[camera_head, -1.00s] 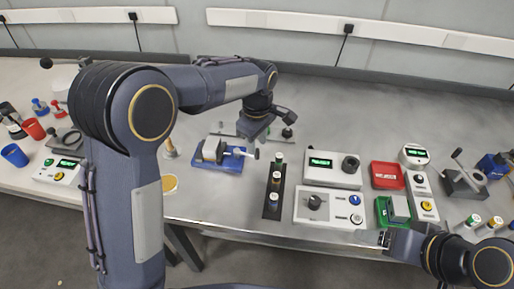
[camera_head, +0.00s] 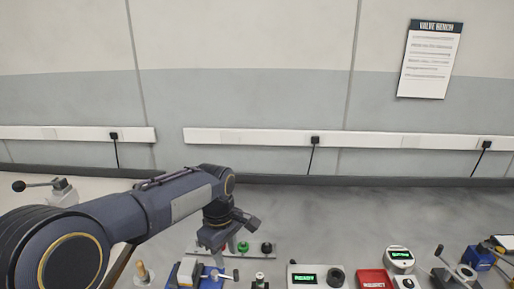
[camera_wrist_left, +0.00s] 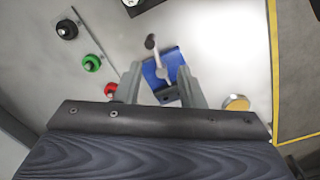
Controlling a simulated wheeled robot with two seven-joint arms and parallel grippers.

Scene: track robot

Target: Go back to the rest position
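My left arm comes in from the left in the head view, and its gripper (camera_head: 214,240) hangs over the bench. In the left wrist view the two fingers (camera_wrist_left: 158,78) stand apart with nothing held between them. My right gripper is in neither current view.
A plate with a green knob (camera_head: 243,247) and a black knob (camera_head: 266,248) stands close to the left gripper.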

